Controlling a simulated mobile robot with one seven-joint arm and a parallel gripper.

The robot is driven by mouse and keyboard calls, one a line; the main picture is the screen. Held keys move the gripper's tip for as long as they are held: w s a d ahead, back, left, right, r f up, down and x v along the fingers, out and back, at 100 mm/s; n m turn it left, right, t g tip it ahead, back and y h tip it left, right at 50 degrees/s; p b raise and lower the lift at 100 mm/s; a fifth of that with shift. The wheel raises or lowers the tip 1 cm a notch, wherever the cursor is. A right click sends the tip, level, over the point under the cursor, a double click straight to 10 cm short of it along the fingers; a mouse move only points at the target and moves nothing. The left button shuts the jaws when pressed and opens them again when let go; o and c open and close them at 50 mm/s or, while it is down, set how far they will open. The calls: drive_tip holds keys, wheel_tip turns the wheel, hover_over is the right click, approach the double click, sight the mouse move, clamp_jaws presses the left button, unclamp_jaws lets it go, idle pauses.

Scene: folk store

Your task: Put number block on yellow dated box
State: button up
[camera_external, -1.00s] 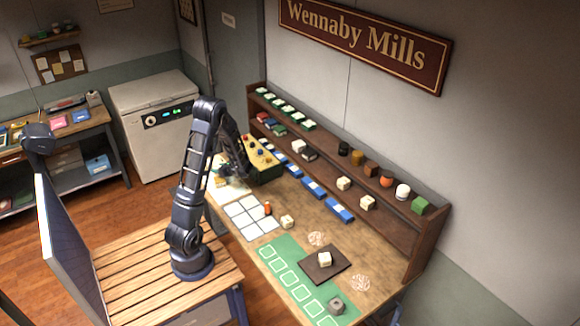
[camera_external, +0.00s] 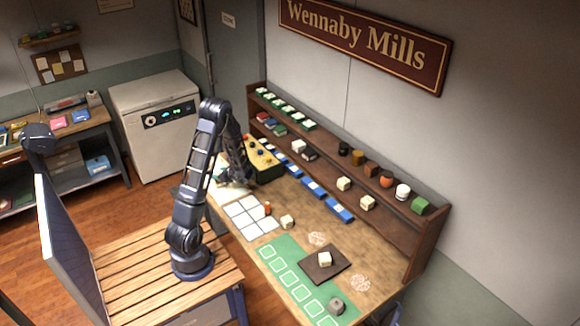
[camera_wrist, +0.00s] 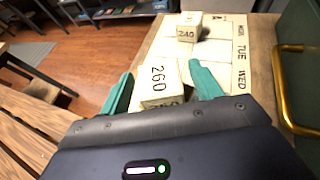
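A cream number block marked 260 (camera_wrist: 158,80) stands between my gripper's teal fingers in the wrist view. My gripper (camera_wrist: 160,75) is open around it, with a gap showing on each side. In the external view my gripper (camera_external: 234,180) is low over the far left end of the workbench and hides the block. A second cream block marked 240 (camera_wrist: 187,35) stands beyond on a pale sheet marked MON, TUE and WED (camera_wrist: 239,60). I cannot pick out a yellow dated box for certain on this sheet.
A green case with a brass handle (camera_wrist: 289,90) stands close on the right in the wrist view. In the external view a yellow-topped box with knobs (camera_external: 262,152) is beside my gripper. A white grid (camera_external: 247,215) and a shelf rack (camera_external: 330,180) are along the bench.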

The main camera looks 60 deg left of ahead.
drive_tip(key=shift+d+r, duration=0.1)
drive_tip(key=shift+r, duration=0.1)
drive_tip(key=v, duration=1.2)
drive_tip(key=s+d+r+n+t+h, duration=0.3)
drive_tip(key=d+r, duration=0.4)
drive_tip(key=d, duration=0.3)
drive_tip(key=s+d+r+n+t+h, duration=0.3)
drive_tip(key=s+d+r+n+h, duration=0.2)
drive_tip(key=d, duration=0.5)
drive_tip(key=s+d+r+n+t+h, duration=0.4)
drive_tip(key=s+d+r, duration=0.4)
drive_tip(key=d+r, duration=0.3)
drive_tip(key=shift+n+h, duration=0.3)
drive_tip(key=shift+n, duration=0.4)
